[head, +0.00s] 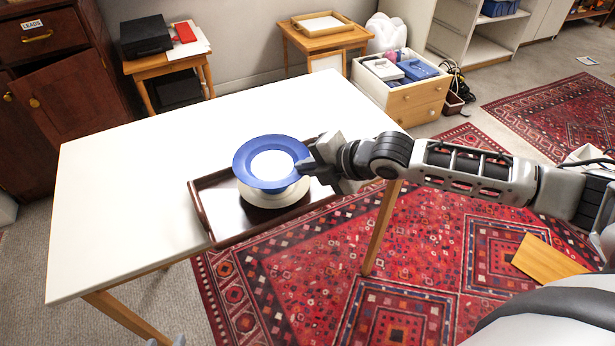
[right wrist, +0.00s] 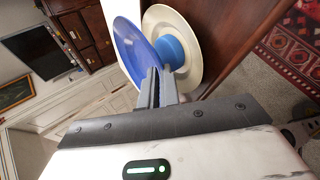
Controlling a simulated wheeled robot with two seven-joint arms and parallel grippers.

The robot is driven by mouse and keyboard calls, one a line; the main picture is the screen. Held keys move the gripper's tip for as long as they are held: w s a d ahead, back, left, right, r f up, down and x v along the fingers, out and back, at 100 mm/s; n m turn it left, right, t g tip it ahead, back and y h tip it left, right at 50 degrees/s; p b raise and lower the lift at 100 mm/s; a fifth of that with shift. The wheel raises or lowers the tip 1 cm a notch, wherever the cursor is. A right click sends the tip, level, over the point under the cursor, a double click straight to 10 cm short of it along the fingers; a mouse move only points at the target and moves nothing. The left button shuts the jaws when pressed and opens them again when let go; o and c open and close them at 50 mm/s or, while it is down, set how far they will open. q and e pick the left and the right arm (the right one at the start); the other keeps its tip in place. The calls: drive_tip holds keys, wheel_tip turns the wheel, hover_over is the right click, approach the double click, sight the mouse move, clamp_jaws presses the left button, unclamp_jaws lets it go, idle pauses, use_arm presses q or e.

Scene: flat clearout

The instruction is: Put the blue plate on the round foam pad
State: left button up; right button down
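The blue plate (head: 242,165) with a white centre is over the dark wooden tray on the white table in the head view. It also shows nearly edge-on in the right wrist view (right wrist: 130,45). My right gripper (head: 312,167) is at its right rim, its fingers (right wrist: 160,85) close together on the rim. A cream round piece (head: 268,199) is beneath the plate; in the right wrist view (right wrist: 200,40) a blue cylindrical part (right wrist: 171,50) shows at its middle. I cannot tell whether this is the foam pad, or whether plate and piece touch. Only small grey tips at the bottom edge may be my left gripper (head: 166,342).
The tray (head: 226,225) sits at the table's (head: 125,190) near right edge. The table's left and far parts are clear. A drawer box (head: 410,95) with several items stands beyond its far right corner. A patterned rug (head: 330,290) covers the floor.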

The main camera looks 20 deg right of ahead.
drive_tip(key=shift+w+f, duration=0.15)
drive_tip(key=shift+f, duration=1.45)
drive_tip(key=shift+f, duration=0.1)
drive_tip(key=c, duration=1.9)
unclamp_jaws()
drive_tip(key=v, duration=1.1)
drive_tip(key=s+a+f+m+t+y, duration=0.1)
drive_tip(key=s+a+f+m, duration=0.15)
drive_tip(key=a+m, duration=0.25)
drive_tip(key=s+a+f+m, duration=0.2)
drive_tip(key=a+f+m, duration=0.2)
drive_tip(key=a+m, duration=0.15)
drive_tip(key=s+f+m+h, duration=0.1)
drive_tip(key=s+f+m, duration=0.1)
drive_tip(key=m, duration=0.1)
drive_tip(key=s+f+m+h, duration=0.1)
drive_tip(key=s+f+m, duration=0.1)
drive_tip(key=m, duration=0.2)
drive_tip(key=s+a+f+m+h, duration=0.1)
drive_tip(key=s+f+m, duration=0.1)
drive_tip(key=s+m, duration=0.1)
drive_tip(key=shift+f+m+h+p, duration=0.3)
drive_tip(key=shift+f+m+p, duration=0.05)
drive_tip(key=shift+m, duration=0.4)
